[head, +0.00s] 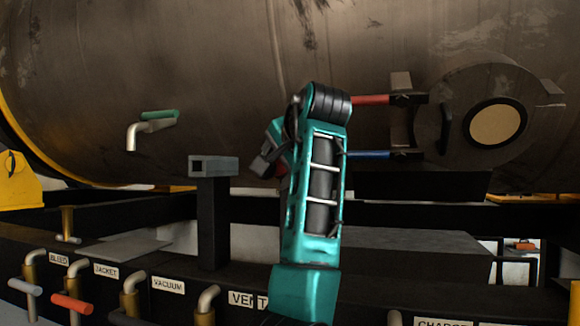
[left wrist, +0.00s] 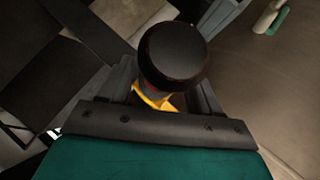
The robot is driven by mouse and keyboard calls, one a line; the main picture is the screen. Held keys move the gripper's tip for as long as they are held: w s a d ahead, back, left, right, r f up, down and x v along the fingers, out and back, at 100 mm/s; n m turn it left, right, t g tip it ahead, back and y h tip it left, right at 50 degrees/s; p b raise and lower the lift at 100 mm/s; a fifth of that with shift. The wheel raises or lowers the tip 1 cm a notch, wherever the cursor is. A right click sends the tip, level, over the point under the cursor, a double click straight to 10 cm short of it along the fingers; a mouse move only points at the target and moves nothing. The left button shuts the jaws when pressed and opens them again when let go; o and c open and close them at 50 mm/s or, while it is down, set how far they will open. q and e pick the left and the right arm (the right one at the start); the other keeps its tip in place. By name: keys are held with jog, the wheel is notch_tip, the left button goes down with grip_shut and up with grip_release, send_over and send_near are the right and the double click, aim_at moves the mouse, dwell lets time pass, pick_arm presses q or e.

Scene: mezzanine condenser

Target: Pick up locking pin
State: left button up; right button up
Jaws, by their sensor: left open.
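A thick black round knob (left wrist: 173,55), which looks like the head of the locking pin, fills the middle of the left wrist view. A yellow part (left wrist: 154,98) shows below it. My left gripper (left wrist: 163,84) is open, with one finger on each side of the knob; I cannot tell whether they touch it. The pin is not clearly seen there, behind my arm. My right gripper is in neither view.
A large brown tank (head: 220,70) fills the back, with a green-handled tap (head: 158,115) at left. Red (head: 372,100) and blue (head: 368,155) rods lead to a round hatch (head: 490,115) at right. Labelled valves (head: 72,304) line the front.

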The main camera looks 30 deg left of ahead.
pick_arm(q)
jog(key=shift+w+a+f, duration=0.2)
jog(key=shift+w+a, duration=0.1)
grip_shut()
dwell(0.5)
jog(key=shift+r, duration=0.15)
